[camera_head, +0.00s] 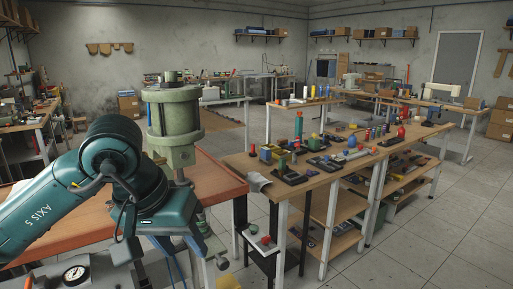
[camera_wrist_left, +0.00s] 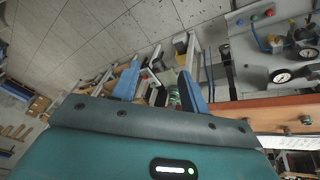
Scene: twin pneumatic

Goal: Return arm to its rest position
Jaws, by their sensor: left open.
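My left arm (camera_head: 40,215), teal and marked AXIS 5, comes in from the left and bends down at a teal wrist. My left gripper (camera_head: 180,258) hangs low in front of the orange-brown bench; its tips are hard to make out in the head view. In the left wrist view the left gripper (camera_wrist_left: 160,84) shows two blue fingers spread apart, with nothing held between them. My right arm and right gripper are not in view.
A green cylindrical machine (camera_head: 172,120) stands on the orange-brown bench (camera_head: 215,180) just behind my wrist. A long wooden table (camera_head: 265,165) with many small parts is to the right. A gauge panel (camera_wrist_left: 280,45) is at upper right in the wrist view. Right floor is open.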

